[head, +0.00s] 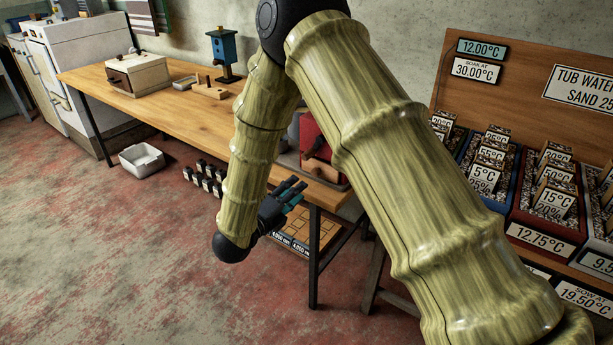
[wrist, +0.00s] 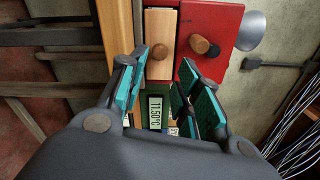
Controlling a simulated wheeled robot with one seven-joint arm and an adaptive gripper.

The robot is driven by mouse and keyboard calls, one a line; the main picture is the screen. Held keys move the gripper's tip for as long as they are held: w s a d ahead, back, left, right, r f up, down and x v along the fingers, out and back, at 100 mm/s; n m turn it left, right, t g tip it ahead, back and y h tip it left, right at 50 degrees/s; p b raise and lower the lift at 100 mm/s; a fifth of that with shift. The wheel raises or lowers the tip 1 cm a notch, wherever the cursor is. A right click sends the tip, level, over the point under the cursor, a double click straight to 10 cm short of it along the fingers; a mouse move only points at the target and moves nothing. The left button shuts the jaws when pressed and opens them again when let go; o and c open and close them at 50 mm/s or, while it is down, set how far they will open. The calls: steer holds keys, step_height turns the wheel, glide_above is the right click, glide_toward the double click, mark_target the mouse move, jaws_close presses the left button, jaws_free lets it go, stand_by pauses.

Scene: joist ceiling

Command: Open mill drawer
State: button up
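A red box-like mill (head: 313,140) stands on the wooden table, partly hidden behind my arm in the head view. In the wrist view its red body (wrist: 212,22) is beside a light wood drawer front (wrist: 159,22) with a round brown knob (wrist: 162,52). A second brown knob (wrist: 200,44) sits on the red part. My gripper (wrist: 165,68) is open, its teal-padded fingers apart with nothing between them. The drawer knob lies just beyond the fingertips, between their lines. In the head view my gripper (head: 294,190) is by the table's front edge, near the mill.
The wooden table (head: 185,113) carries a cream box (head: 150,72) and a blue mill (head: 224,52). A green display reading 11.50°C (wrist: 155,110) shows below the drawer. Racks of labelled bins (head: 489,165) stand right. A white tub (head: 141,160) is on the floor.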

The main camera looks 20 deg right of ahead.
mark_target(314, 174)
steer(key=x, duration=0.9)
steer(key=shift+s, duration=0.15)
steer(key=shift+c, duration=0.2)
jaws_close()
